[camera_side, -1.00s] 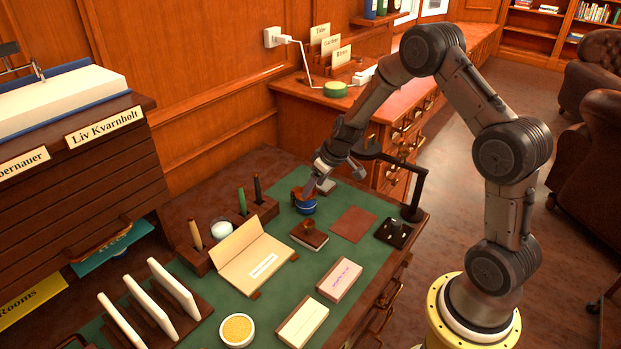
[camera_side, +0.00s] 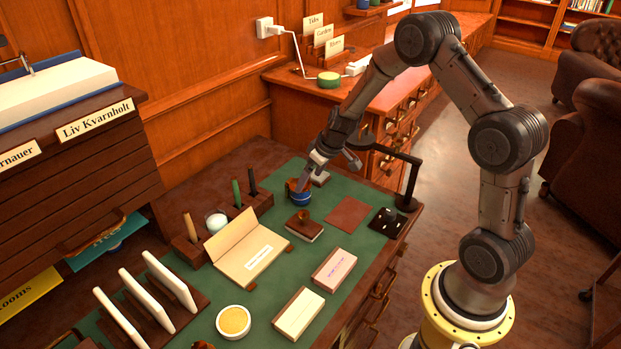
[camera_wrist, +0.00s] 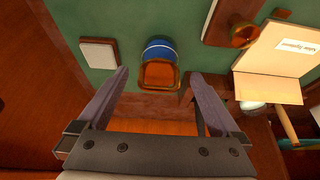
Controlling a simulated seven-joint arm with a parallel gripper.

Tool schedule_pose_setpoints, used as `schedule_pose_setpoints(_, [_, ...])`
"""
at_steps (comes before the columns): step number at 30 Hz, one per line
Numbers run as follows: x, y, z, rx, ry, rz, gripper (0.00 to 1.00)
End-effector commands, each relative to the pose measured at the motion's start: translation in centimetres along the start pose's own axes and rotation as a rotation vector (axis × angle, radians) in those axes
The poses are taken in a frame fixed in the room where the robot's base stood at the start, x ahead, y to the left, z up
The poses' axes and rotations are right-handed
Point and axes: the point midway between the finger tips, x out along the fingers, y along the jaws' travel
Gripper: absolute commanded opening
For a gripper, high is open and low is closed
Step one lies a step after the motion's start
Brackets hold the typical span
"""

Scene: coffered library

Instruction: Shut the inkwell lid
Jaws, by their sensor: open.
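The inkwell (camera_side: 301,198) is a small round blue pot on the green desk top. It also shows in the wrist view (camera_wrist: 160,47). Its brown lid (camera_wrist: 159,75) stands open, on the side of the pot nearer my gripper in the wrist view. In the side view the lid is partly hidden behind my gripper. My gripper (camera_wrist: 158,77) is open and empty, its two fingers spread wide to either side of the lid. In the side view my gripper (camera_side: 306,180) is just above the inkwell. I cannot tell whether a finger touches the lid.
A white-topped block (camera_wrist: 98,54) lies beside the inkwell. A wooden stamp (camera_side: 304,226), a pen stand (camera_side: 262,202) and an open folder (camera_side: 246,246) stand nearby. A dark lamp (camera_side: 411,180) rises to the right. A brown mat (camera_side: 347,214) lies flat and bare.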

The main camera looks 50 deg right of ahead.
Motion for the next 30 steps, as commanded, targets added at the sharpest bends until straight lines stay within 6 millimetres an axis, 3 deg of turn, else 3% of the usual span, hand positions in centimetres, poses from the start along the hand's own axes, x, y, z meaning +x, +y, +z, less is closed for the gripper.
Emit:
schedule_pose_setpoints(18, [-11.6, 0.1, 0.0, 0.000, 0.002, 0.002, 1.00])
schedule_pose_setpoints(24, [-13.1, 0.0, 0.1, 0.001, -0.001, 0.000, 1.00])
schedule_pose_setpoints(30, [-13.3, 0.0, 0.1, 0.001, -0.001, 0.000, 1.00])
